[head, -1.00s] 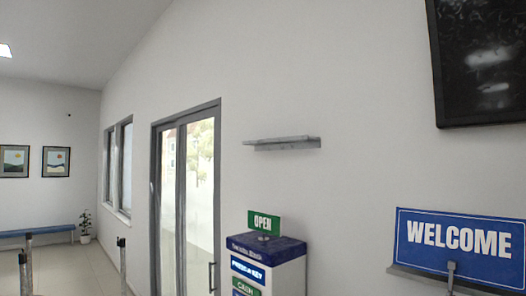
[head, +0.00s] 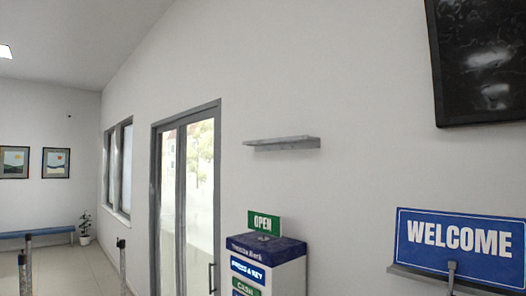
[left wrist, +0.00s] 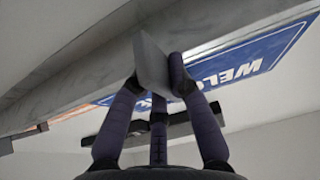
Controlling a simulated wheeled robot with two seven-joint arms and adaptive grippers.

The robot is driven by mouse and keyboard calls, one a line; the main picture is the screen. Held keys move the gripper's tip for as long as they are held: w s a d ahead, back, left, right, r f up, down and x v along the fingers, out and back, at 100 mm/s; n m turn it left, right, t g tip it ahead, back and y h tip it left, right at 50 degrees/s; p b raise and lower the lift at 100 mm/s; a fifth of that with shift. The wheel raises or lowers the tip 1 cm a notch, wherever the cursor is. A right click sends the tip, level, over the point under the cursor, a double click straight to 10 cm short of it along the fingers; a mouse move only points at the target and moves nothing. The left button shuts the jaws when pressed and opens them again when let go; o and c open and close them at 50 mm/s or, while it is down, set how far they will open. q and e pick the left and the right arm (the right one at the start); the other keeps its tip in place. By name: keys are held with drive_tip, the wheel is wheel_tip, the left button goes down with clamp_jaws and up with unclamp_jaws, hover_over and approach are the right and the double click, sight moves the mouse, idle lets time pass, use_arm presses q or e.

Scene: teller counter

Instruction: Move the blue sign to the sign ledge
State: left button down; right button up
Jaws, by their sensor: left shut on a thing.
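The blue sign (head: 425,240) reads WELCOME and stands upright at the right of the head view. It is at a grey wall ledge (head: 412,273), and a small grey tab (head: 452,268) shows in front of it. In the left wrist view the sign (left wrist: 275,47) appears upside down behind the long grey ledge (left wrist: 70,77). My left gripper (left wrist: 155,80) is shut on the flat grey tab, which looks like part of the sign. Whether the sign rests fully on the ledge is hard to tell. My right gripper is in neither view.
An empty grey shelf (head: 283,143) is on the wall left of the sign. Below it a kiosk (head: 265,262) carries a green OPEN sign (head: 264,223). A dark screen (head: 480,65) hangs above the blue sign. A glass door (head: 186,200) is further left.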

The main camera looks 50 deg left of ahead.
use_arm(q)
drive_tip(key=shift+w+f+b, duration=0.1)
drive_tip(key=shift+f+b, duration=0.75)
drive_tip(key=shift+f, duration=0.05)
idle(0.6)
drive_tip(key=shift+b, duration=0.3)
idle(0.5)
idle(0.4)
drive_tip(key=c, duration=1.1)
unclamp_jaws()
drive_tip(key=o, duration=0.3)
drive_tip(key=shift+o, duration=0.2)
